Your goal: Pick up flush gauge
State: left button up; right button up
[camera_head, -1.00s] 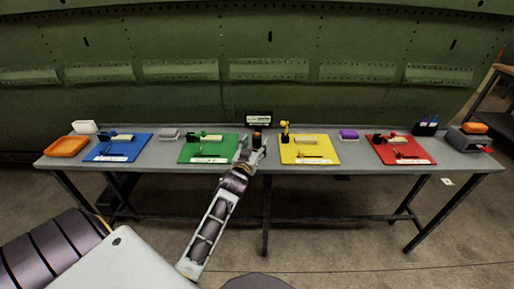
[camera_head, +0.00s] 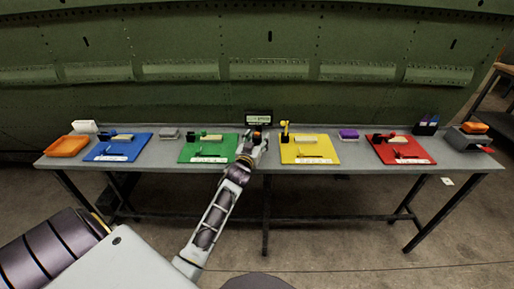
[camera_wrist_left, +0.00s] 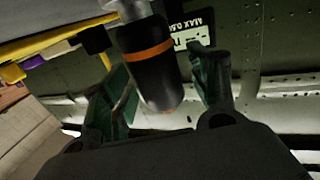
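The flush gauge appears to be the black cylinder with an orange band (camera_wrist_left: 148,70) in the left wrist view. It also shows, small, in the head view (camera_head: 257,134), at the table's back middle between the green and yellow mats. My left gripper (camera_head: 254,144) is at it from the front. In the wrist view the fingers of my left gripper (camera_wrist_left: 163,78) are spread on either side of the cylinder, with a visible gap on the right side. Contact on the left side cannot be told. My right gripper is out of view.
A black sign (camera_head: 258,117) stands behind the gauge. Blue (camera_head: 103,157), green (camera_head: 187,156), yellow (camera_head: 329,158) and red (camera_head: 424,158) mats with parts lie along the grey table (camera_head: 360,164). A yellow-topped post (camera_head: 285,127) stands close right. A green fuselage wall (camera_head: 270,40) rises behind.

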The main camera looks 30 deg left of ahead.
pick_arm(q)
jog(key=c, duration=1)
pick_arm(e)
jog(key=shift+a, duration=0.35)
pick_arm(q)
jog(key=shift+r, duration=0.1)
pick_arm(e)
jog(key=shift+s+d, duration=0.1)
pick_arm(q)
jog(key=shift+r, duration=0.65)
notch_tip(320, 180, up, 8)
jog(key=shift+f+p, duration=0.15)
jog(key=shift+p, duration=0.35)
jog(key=shift+r, duration=0.5)
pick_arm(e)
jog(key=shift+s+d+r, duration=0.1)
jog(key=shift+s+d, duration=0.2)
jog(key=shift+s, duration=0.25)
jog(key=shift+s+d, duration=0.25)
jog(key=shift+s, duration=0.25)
